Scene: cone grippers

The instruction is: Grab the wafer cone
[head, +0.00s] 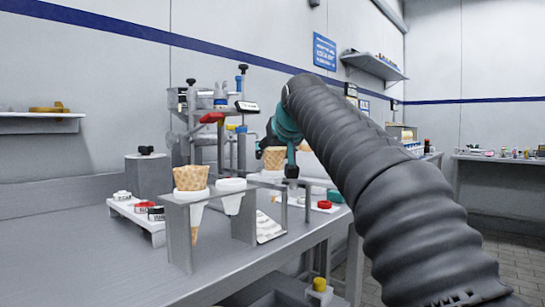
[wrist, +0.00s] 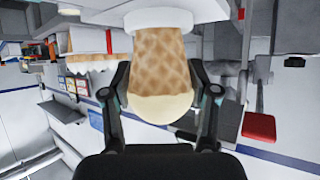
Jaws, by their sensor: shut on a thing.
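My gripper (head: 280,150) is at the rear stand in the head view. In the wrist view my gripper (wrist: 160,82) has a finger on each side of a tan wafer cone (wrist: 160,55) and is shut on it. This wafer cone (head: 273,157) is partly hidden by the gripper in the head view. A white collar (wrist: 162,19) surrounds it in the wrist view; I cannot tell whether it still sits in its holder. Another wafer cone (head: 190,179) stands upright in the grey front stand (head: 178,232), its tip showing below.
An empty-looking white holder (head: 231,184) sits beside the front cone. A low white rack (head: 134,211) with small round items is at left. Dispenser equipment (head: 219,115) stands behind. The grey counter's front (head: 215,280) is clear.

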